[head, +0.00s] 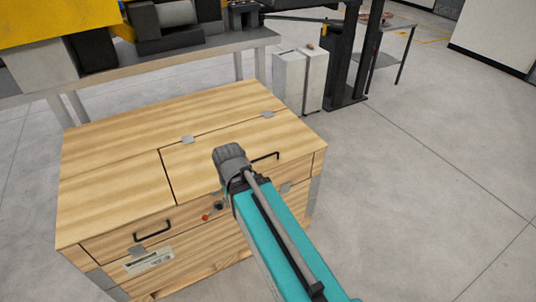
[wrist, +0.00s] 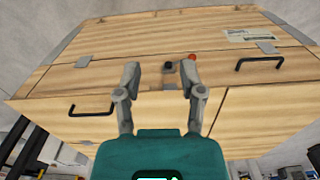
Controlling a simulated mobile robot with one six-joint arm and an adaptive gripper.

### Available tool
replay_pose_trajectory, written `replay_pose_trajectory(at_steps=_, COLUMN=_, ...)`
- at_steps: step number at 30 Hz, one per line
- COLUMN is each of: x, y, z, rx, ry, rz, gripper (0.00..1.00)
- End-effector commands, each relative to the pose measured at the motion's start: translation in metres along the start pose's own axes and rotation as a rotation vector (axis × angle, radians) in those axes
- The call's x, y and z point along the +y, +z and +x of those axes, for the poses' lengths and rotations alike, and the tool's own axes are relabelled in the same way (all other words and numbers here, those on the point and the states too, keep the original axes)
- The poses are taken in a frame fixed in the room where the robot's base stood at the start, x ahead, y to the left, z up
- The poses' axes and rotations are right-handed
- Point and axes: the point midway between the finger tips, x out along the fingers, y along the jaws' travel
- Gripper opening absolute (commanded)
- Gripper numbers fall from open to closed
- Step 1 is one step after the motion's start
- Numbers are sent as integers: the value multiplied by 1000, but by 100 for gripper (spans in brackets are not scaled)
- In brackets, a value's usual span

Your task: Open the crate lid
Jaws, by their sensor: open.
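The wooden crate (head: 110,180) stands on the floor in the head view. Its lid (head: 235,135) is the right-hand top panel, lying flat and shut, with a black handle (head: 265,156) at its front. The lid handle also shows at the left of the wrist view (wrist: 90,109). A dark knob (wrist: 169,67) and a red ball (wrist: 191,57) sit on the crate's front. My gripper (wrist: 160,76) is open and empty, its fingers appearing either side of the dark knob. Whether they touch anything is unclear. In the head view my arm hides the fingers.
A second black handle (head: 153,232) is on the crate's left front. Metal hinges (head: 187,139) line the lid's back edge. A workbench (head: 220,43) with machinery stands behind the crate. White bins (head: 300,80) are at the back. The floor (head: 430,190) to the right is clear.

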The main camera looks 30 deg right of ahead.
Motion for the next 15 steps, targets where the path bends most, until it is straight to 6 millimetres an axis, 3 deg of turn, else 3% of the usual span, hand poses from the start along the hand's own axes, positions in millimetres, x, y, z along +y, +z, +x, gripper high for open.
replay_pose_trajectory(at_steps=6, x=8, y=-15, z=-1, rx=9, ry=-4, rz=67, gripper=51)
replay_pose_trajectory(at_steps=8, x=21, y=-25, z=-2, rx=14, ry=-6, rz=109, gripper=51)
replay_pose_trajectory(at_steps=15, x=66, y=-86, z=-7, rx=52, ry=-29, rz=447, gripper=51)
